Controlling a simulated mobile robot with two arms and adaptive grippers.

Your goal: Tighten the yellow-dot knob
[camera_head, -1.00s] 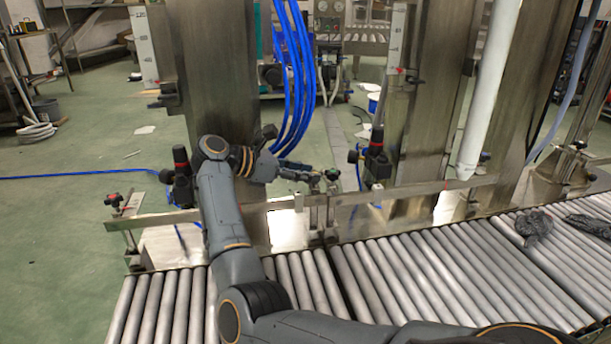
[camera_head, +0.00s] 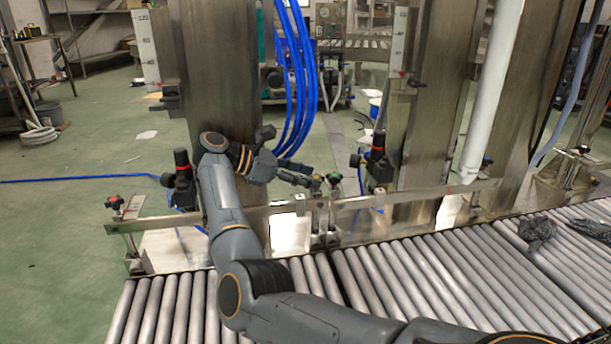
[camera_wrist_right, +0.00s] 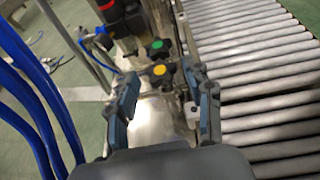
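The yellow-dot knob (camera_wrist_right: 160,71) is a dark lobed knob with a yellow centre, seen in the right wrist view just beyond the gap between my fingertips. My right gripper (camera_wrist_right: 165,84) is open, with one finger on each side of that gap and nothing visible between them. A similar green-dot knob (camera_wrist_right: 156,47) sits just behind the yellow one. In the head view my right gripper (camera_head: 310,182) is at the metal rail, close to the green-dot knob (camera_head: 333,178). I cannot clearly make out the yellow dot there. My left gripper is not in view.
A metal guide rail (camera_head: 413,193) runs behind the roller conveyor (camera_head: 440,270). Blue hoses (camera_head: 297,80) hang behind my right gripper and show at the left of the wrist view. A steel column (camera_head: 215,75) stands behind my arm. A red-dot knob (camera_head: 114,201) is at the rail's left end.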

